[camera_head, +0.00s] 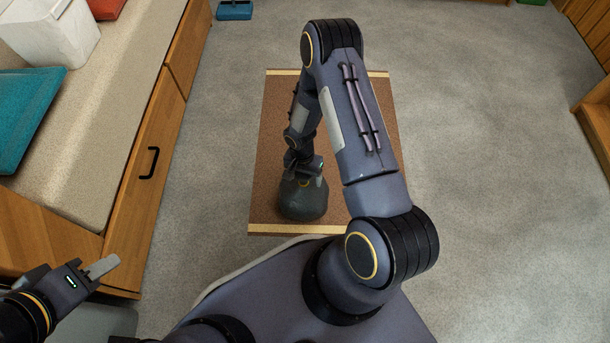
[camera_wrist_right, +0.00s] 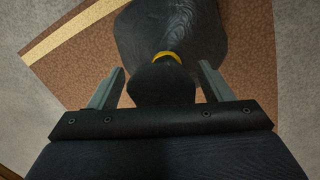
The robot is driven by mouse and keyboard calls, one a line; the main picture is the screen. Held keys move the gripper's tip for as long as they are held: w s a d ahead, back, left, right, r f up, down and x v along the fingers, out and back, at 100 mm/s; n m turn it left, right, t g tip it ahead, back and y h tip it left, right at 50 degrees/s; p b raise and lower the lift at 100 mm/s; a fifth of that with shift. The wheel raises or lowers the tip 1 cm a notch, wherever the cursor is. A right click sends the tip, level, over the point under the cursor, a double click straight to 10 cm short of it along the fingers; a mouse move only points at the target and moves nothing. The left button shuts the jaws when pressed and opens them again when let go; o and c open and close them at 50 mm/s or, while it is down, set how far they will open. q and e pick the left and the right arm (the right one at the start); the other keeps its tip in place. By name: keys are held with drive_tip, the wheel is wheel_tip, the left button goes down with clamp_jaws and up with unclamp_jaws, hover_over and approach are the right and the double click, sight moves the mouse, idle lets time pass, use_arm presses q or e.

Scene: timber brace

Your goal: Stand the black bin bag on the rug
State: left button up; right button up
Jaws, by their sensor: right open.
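The black bin bag (camera_head: 303,201) stands on the near part of the brown rug (camera_head: 270,140) in the head view. In the right wrist view the bag (camera_wrist_right: 180,30) has a yellow tie around its neck, and its gathered top lies between the fingers. My right gripper (camera_wrist_right: 160,88) is open, one finger on each side of the bag's top, with small gaps visible. The rug (camera_wrist_right: 85,65) shows under the bag there. My left gripper (camera_head: 100,268) is at the lower left, away from the bag; its jaw opening is unclear.
A wooden bench with a beige cushion (camera_head: 115,90) runs along the left, with a white bin (camera_head: 50,40) and a teal cushion (camera_head: 25,105) on it. Grey carpet (camera_head: 490,150) is clear on the right. A wooden piece (camera_head: 597,115) stands at the right edge.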

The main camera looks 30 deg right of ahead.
drive_tip(key=shift+r, duration=0.25)
drive_tip(key=r+p, duration=0.1)
drive_tip(key=r, duration=0.2)
drive_tip(key=w+r+p, duration=0.1)
drive_tip(key=r+p, duration=0.1)
drive_tip(key=r, duration=0.2)
drive_tip(key=r+p, duration=0.2)
drive_tip(key=r, duration=0.1)
drive_tip(key=shift+w+r, duration=0.15)
drive_tip(key=shift+r, duration=0.1)
drive_tip(key=s+r+n+t+y, duration=0.2)
drive_tip(key=s+r+n+t, duration=0.1)
drive_tip(key=r, duration=2.2)
drive_tip(key=s+a+r+n+t+y, duration=0.1)
drive_tip(key=s+a+r+n+t, duration=0.1)
drive_tip(key=s+r, duration=0.3)
drive_tip(key=s+a+r+n+t, duration=0.2)
drive_tip(key=s+r, duration=0.4)
drive_tip(key=s, duration=0.4)
drive_tip(key=shift+s+a+n+y, duration=0.4)
drive_tip(key=shift+a+n, duration=0.15)
drive_tip(key=shift+n, duration=0.25)
